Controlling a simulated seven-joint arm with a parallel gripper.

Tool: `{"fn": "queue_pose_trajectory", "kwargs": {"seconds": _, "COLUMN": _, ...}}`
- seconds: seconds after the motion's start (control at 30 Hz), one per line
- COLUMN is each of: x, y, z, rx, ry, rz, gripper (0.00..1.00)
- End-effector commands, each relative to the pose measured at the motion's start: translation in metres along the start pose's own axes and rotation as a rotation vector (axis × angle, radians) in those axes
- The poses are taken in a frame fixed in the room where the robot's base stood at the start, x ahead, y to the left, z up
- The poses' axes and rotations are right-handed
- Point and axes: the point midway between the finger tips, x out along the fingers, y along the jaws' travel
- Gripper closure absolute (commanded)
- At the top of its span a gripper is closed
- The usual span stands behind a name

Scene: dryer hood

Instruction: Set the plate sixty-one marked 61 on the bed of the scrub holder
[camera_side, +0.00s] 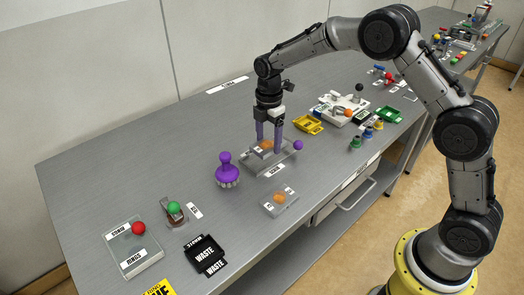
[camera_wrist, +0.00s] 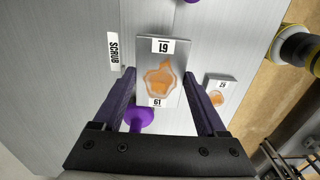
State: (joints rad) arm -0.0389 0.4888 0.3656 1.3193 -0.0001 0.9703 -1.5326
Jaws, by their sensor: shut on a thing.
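Plate sixty-one (camera_wrist: 160,62) is a grey plate with an orange smear and a 61 mark at each end. My gripper (camera_side: 268,150) points down and is shut on it, one purple finger at each long side, as the wrist view (camera_wrist: 160,80) also shows. In the side view the plate is between the fingertips at the scrub holder (camera_side: 287,158), a flat grey bed with a purple knob (camera_side: 298,145) at its right. The plate is over or on the bed; I cannot tell whether it touches. The wrist view mostly hides the bed.
A purple brush (camera_side: 226,170) stands left of the holder. A second, smaller orange-marked plate (camera_side: 280,200) lies in front, near the table edge. A yellow tray (camera_side: 307,124) and a white fixture (camera_side: 341,110) are behind right. The table behind left is clear.

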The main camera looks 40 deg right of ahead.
Motion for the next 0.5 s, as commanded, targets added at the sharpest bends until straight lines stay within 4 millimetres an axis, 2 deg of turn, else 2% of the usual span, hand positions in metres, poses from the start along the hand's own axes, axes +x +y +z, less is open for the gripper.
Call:
{"fn": "queue_pose_trajectory", "kwargs": {"seconds": 0.17, "x": 0.018, "y": 0.018, "z": -0.001, "rx": 0.000, "ry": 0.000, "rz": 0.004, "gripper": 0.98}}
{"fn": "queue_pose_trajectory", "kwargs": {"seconds": 0.37, "x": 0.027, "y": 0.025, "z": -0.001, "rx": 0.000, "ry": 0.000, "rz": 0.004, "gripper": 0.98}}
{"fn": "queue_pose_trajectory", "kwargs": {"seconds": 0.5, "x": 0.045, "y": 0.026, "z": -0.001, "rx": 0.000, "ry": 0.000, "rz": 0.001, "gripper": 0.98}}
